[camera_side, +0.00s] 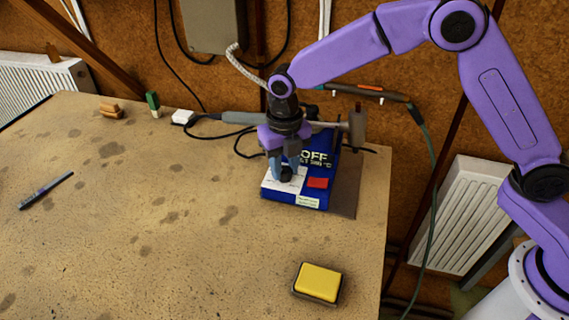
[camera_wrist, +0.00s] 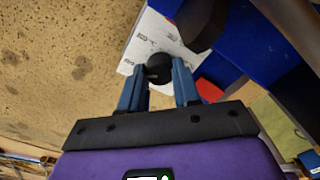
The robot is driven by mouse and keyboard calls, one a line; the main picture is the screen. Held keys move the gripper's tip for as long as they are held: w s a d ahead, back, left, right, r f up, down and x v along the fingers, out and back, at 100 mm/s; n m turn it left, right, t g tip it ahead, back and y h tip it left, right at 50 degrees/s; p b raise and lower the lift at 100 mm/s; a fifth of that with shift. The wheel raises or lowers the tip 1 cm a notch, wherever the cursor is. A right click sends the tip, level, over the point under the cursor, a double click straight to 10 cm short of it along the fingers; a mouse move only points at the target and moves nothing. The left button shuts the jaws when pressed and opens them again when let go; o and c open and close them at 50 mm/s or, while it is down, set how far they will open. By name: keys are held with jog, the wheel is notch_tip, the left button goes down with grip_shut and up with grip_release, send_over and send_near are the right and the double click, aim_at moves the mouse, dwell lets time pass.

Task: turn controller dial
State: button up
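The controller (camera_side: 322,142) is a blue box at the back right of the table. Its face reads "OFF" with a smaller setting line in °C below, and it carries a white label and a red switch (camera_side: 317,183). Its black round dial (camera_side: 286,174) sits on the white-labelled part of the front. My gripper (camera_side: 284,168) points down at it, one blue finger on each side. In the wrist view the dial (camera_wrist: 159,67) fills the gap between the fingertips, and both tips appear to touch it. The fingers partly hide it in the side view.
A soldering iron (camera_side: 375,92) with an orange-marked handle hangs behind the controller. A yellow sponge in a dark tray (camera_side: 318,283) is at the front right. The table's middle is clear.

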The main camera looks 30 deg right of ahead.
jog(key=shift+m, duration=0.4)
jog(key=m, duration=0.2)
jog(key=shift+m, duration=0.4)
jog(key=m, duration=0.3)
jog(key=shift+m, duration=0.4)
jog(key=m, duration=1.8)
jog(key=shift+m, duration=2.1)
